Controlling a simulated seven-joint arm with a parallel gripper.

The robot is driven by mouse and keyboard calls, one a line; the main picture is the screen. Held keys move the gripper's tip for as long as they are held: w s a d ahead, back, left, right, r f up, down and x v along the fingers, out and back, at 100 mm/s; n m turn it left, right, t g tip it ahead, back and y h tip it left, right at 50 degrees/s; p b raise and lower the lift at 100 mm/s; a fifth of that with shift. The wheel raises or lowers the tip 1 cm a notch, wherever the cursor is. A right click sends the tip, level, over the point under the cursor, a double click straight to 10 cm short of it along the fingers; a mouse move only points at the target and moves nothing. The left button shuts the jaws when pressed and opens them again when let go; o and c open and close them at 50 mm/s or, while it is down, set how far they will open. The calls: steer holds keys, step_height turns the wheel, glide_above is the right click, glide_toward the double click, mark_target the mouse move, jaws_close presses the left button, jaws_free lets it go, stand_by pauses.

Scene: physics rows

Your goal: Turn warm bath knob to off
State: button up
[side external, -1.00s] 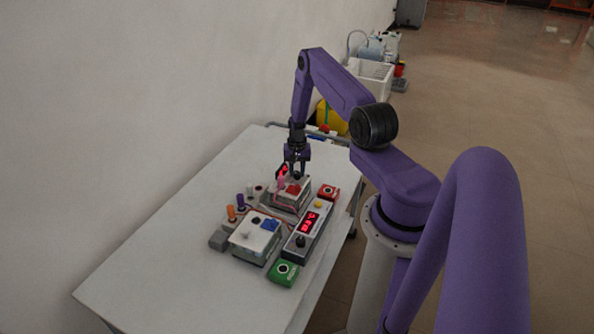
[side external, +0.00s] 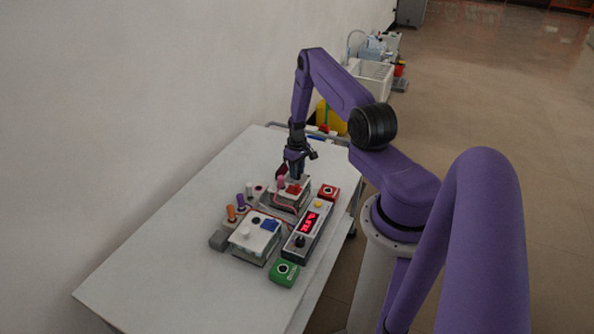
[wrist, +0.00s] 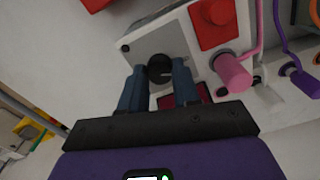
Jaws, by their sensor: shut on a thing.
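The warm bath (side external: 287,200) is a pale box with a red block (side external: 294,188) on top, at the far end of the apparatus on the white table. In the wrist view its pale top (wrist: 180,37) carries a round black knob (wrist: 160,67) with a light mark beside the red block. My gripper (wrist: 160,82) has its two blue-grey fingers on either side of this knob, shut on it. In the side view my gripper (side external: 296,176) points down at the box and hides the knob. A pink plug (wrist: 233,73) stands close to the right finger.
A similar box (side external: 254,240) with a blue block stands nearer the camera. Beside it is a display unit (side external: 308,223) with red digits, between a red button box (side external: 328,192) and a green one (side external: 284,273). Orange and purple plugs with cables are at left. The table's near part is clear.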

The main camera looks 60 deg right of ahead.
steer(key=shift+n, duration=0.6)
steer(key=o, duration=1.1)
steer(key=shift+c, duration=0.2)
step_height(320, 180, up, 18)
steer(key=shift+f, duration=0.25)
